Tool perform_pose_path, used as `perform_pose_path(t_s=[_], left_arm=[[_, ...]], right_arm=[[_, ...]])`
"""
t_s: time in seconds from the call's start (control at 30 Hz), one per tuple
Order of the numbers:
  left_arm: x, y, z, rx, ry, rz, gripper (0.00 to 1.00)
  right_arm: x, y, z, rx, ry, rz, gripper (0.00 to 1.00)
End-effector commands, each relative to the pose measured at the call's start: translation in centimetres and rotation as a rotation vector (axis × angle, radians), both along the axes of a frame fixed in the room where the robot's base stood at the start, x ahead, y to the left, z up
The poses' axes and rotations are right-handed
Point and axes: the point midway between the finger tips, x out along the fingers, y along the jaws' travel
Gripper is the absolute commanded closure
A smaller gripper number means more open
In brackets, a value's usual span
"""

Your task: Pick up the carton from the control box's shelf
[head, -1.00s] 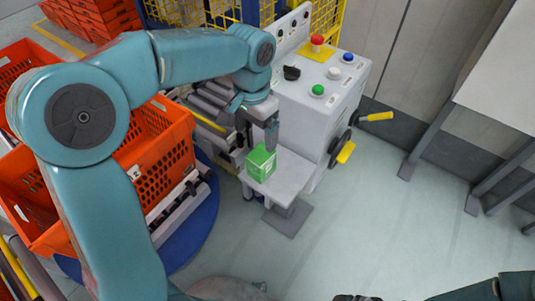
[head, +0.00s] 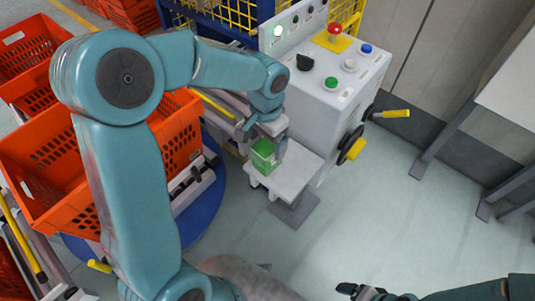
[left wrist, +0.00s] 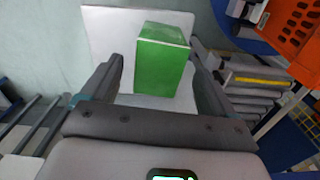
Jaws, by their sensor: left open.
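The green carton (head: 264,156) stands on the light grey shelf (head: 291,180) of the control box (head: 335,95). In the left wrist view the carton (left wrist: 162,62) stands between the two fingers, with a gap showing near each side. My left gripper (head: 268,145) is at the carton from above, its fingers open and partly hiding it. It also shows in the left wrist view (left wrist: 160,85). Whether a finger touches the carton cannot be told. At the bottom right of the head view my right gripper (head: 358,291) shows only in part, far from the shelf.
Orange totes (head: 45,165) stand at the left beside rollers. The control box has buttons on top and yellow-handled cranks (head: 395,113) on its right side. A table (head: 508,95) stands at the far right. The floor in front of the shelf is clear.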

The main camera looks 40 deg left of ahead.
Motion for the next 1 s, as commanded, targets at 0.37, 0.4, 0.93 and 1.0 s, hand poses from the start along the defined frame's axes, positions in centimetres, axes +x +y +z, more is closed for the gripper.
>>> perform_pose_path(t_s=[0.37,0.4,0.93,1.0], left_arm=[[0.0,-0.2,-4.9,0.000,0.003,-0.001,0.12],[0.1,-0.2,-5.2,-0.001,0.002,-0.001,0.12],[0.2,-0.2,-5.4,0.000,-0.002,0.000,0.78],[0.2,-0.2,-5.4,0.000,-0.002,0.000,0.78]], right_arm=[[0.0,0.0,0.2,0.000,0.000,0.000,0.11],[0.0,0.0,0.2,0.000,0.000,0.000,0.11],[0.0,0.0,0.2,0.000,0.000,0.000,0.11],[0.0,0.0,0.2,0.000,0.000,0.000,0.11]])
